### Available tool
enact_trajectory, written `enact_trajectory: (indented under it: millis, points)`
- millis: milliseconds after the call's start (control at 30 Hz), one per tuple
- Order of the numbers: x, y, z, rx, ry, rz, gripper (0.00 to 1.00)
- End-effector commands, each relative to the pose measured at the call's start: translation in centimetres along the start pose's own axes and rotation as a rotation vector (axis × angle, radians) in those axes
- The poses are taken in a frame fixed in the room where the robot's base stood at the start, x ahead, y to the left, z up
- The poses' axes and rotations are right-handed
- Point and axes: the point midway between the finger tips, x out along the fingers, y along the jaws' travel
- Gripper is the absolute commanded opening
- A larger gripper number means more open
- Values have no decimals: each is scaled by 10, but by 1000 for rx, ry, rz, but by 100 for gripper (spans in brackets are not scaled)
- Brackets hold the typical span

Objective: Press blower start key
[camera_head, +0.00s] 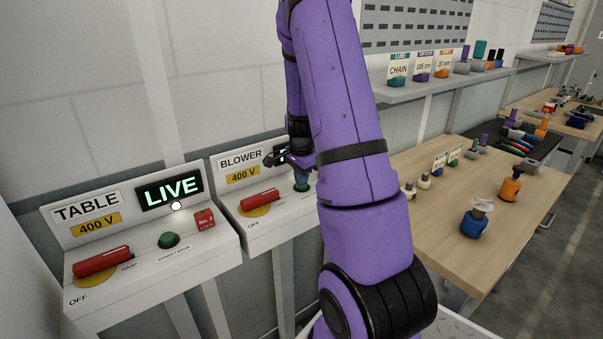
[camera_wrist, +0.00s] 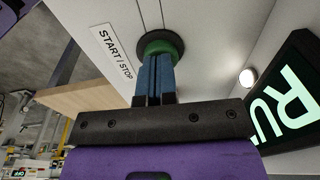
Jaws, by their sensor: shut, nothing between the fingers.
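The blower console (camera_head: 258,222) is the right one of two sloped white consoles, labelled BLOWER 400 V. Its green start key (camera_head: 302,187) is partly hidden by my arm in the head view. In the wrist view the round green key (camera_wrist: 162,46) sits in a dark ring beside a START / STOP label (camera_wrist: 116,52). My gripper (camera_wrist: 156,62) is shut and empty, its blue fingertips against or just short of the key's face; contact is hard to tell. A lit green sign (camera_wrist: 297,98) beside it shows the letters RU, cut off by the frame.
The blower's red lever (camera_head: 260,198) lies left of the key. The TABLE console (camera_head: 140,250) to the left has a lit LIVE sign (camera_head: 170,191), a red lever and its own green key. A wooden bench (camera_head: 450,195) with small parts stands right of my arm.

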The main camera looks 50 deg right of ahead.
Motion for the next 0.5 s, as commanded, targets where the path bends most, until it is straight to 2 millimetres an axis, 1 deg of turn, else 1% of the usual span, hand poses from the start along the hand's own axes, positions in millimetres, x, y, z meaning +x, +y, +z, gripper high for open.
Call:
enact_trajectory:
  millis: [267, 500]
  points:
    - [1, 0, 0, 0, 0, 0, 0]
    - [22, 2, 1, 0, -1, 3, 0]
